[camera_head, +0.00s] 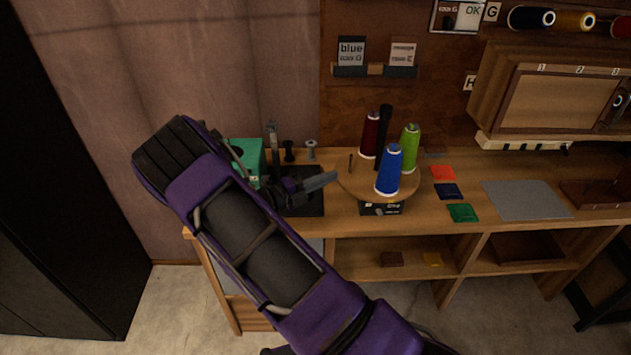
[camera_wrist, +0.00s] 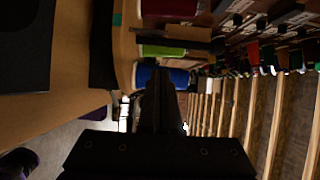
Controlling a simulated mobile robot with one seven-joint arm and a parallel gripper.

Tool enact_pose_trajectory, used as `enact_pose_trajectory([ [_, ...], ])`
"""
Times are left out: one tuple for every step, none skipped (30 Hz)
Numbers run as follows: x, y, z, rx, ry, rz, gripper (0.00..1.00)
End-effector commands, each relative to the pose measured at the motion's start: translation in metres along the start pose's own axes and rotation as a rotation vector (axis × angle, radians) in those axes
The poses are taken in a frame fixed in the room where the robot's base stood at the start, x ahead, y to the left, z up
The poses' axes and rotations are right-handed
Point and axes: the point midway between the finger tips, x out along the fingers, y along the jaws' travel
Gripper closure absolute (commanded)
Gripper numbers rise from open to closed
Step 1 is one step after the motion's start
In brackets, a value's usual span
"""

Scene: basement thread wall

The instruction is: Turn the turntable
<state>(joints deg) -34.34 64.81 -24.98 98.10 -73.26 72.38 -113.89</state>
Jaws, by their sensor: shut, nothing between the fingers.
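The turntable is a round wooden disc (camera_head: 350,184) on a dark base (camera_head: 381,209) on the wooden bench. It bears a dark red thread cone (camera_head: 370,136), a green cone (camera_head: 410,147) and a blue cone (camera_head: 389,170) around a dark central post (camera_head: 384,132). A thin dark peg (camera_head: 350,163) stands bare at its left. My gripper (camera_head: 335,176) is shut and empty at the disc's left edge; I cannot tell whether it touches. In the wrist view my gripper (camera_wrist: 160,85) is dark, with the blue cone (camera_wrist: 165,77) and green cone (camera_wrist: 163,51) beyond.
A green box (camera_head: 247,155) and a black mat (camera_head: 312,200) lie left of the turntable. Red (camera_head: 443,173), navy (camera_head: 449,191) and green patches (camera_head: 463,212) and a grey mat (camera_head: 527,199) lie to the right. A wooden cabinet (camera_head: 560,98) hangs at the right.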

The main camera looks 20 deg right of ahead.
Motion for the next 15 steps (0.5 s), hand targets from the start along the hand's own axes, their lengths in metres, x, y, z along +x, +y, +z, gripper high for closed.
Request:
enact_pose_trajectory([
  [0.012,0.000,-0.001,-0.001,0.003,0.000,1.00],
  [0.019,0.000,-0.001,0.000,0.003,0.000,1.00],
  [0.027,0.000,-0.001,0.001,0.003,-0.001,1.00],
  [0.034,0.000,-0.001,0.001,0.003,0.000,1.00],
  [0.039,0.000,0.000,0.002,0.002,0.000,1.00],
  [0.045,0.000,0.001,0.003,0.002,0.000,1.00],
  [0.048,0.001,0.007,0.005,0.001,0.001,1.00],
  [0.052,0.001,0.010,0.004,0.001,0.001,1.00],
  [0.055,0.001,0.014,0.004,0.000,0.001,1.00],
  [0.058,0.001,0.017,0.004,0.000,0.001,1.00],
  [0.060,0.001,0.020,0.003,0.000,0.001,1.00],
  [0.063,0.001,0.022,0.003,0.000,0.001,1.00],
  [0.065,0.000,0.024,0.003,0.000,0.001,1.00],
  [0.066,0.000,0.026,0.004,-0.001,0.001,1.00],
  [0.067,0.000,0.027,0.003,-0.001,0.001,1.00],
])
